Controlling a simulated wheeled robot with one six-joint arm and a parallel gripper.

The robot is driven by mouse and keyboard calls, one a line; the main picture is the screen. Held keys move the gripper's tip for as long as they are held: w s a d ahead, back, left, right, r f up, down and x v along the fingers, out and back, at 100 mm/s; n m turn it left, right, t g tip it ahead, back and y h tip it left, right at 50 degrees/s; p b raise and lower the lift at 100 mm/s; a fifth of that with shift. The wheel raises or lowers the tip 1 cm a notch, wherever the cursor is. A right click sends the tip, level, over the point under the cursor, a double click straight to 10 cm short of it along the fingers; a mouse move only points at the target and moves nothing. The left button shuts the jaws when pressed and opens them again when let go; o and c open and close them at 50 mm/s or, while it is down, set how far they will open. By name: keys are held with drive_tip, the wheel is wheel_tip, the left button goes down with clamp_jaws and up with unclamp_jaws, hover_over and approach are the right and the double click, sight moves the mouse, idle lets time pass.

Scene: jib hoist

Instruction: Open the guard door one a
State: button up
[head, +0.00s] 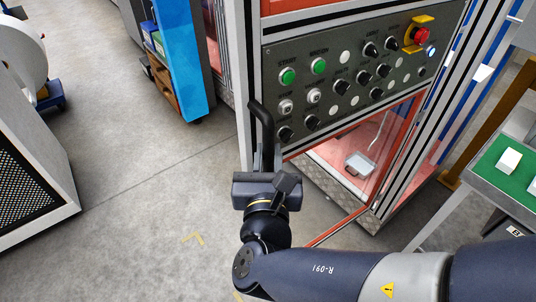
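The machine cabinet has a metal frame and a dark control panel (345,75). Below the panel, a red-edged clear guard door or window (400,130) shows a pale red inside. A red edge also runs low at the front (338,228).
A small light tray (359,164) lies inside the cabinet. A red emergency stop (421,35) sits at the panel's upper right. A green-topped table (510,170) stands at right, a blue rack (180,55) behind, a grey cabinet (30,180) at left. The floor between is clear.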

drive_tip(key=shift+o, duration=0.6)
drive_tip(key=shift+d, duration=0.1)
drive_tip(key=s, duration=1)
drive_tip(key=shift+s+d+b, duration=0.3)
drive_tip(key=shift+s+b, duration=0.1)
drive_tip(key=shift+b, duration=0.05)
drive_tip(key=shift+w, duration=0.1)
drive_tip(key=shift+w+a+p, duration=0.2)
drive_tip(key=shift+w+p, duration=0.05)
drive_tip(key=shift+w, duration=2.35)
drive_tip(key=shift+w+a+p, duration=0.15)
drive_tip(key=shift+w+p, duration=0.05)
drive_tip(key=shift+w, duration=2.4)
drive_tip(key=shift+f, duration=0.1)
